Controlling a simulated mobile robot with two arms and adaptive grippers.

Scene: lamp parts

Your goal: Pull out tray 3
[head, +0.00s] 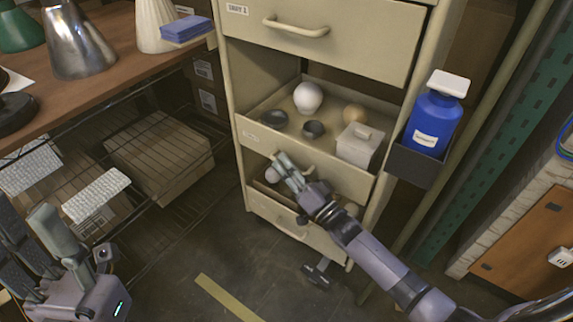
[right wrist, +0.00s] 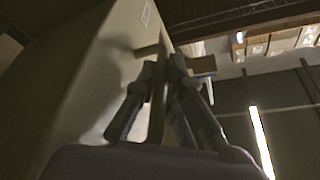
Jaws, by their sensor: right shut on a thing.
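The cream drawer cabinet (head: 250,80) stands in the middle of the head view. One tray (head: 254,139) below its top drawer is pulled out; its small label is too blurred to read. It holds a white bulb (head: 308,97), a tan round thing (head: 355,113), two dark cups (head: 313,129) and a lidded pale box (head: 358,147). My right gripper (head: 281,160) is at this tray's front, shut on its handle (head: 309,169). The right wrist view shows the fingers (right wrist: 160,90) around a thin bar beside a cream panel. My left gripper (head: 40,235) is open and empty at lower left.
The top drawer (head: 320,38) is shut. Below the pulled-out tray are rounded pale things (head: 272,173) and a bottom drawer (head: 290,228). A blue bottle (head: 436,118) sits in a side holder at right. A wooden bench (head: 115,55) and wire rack stand left.

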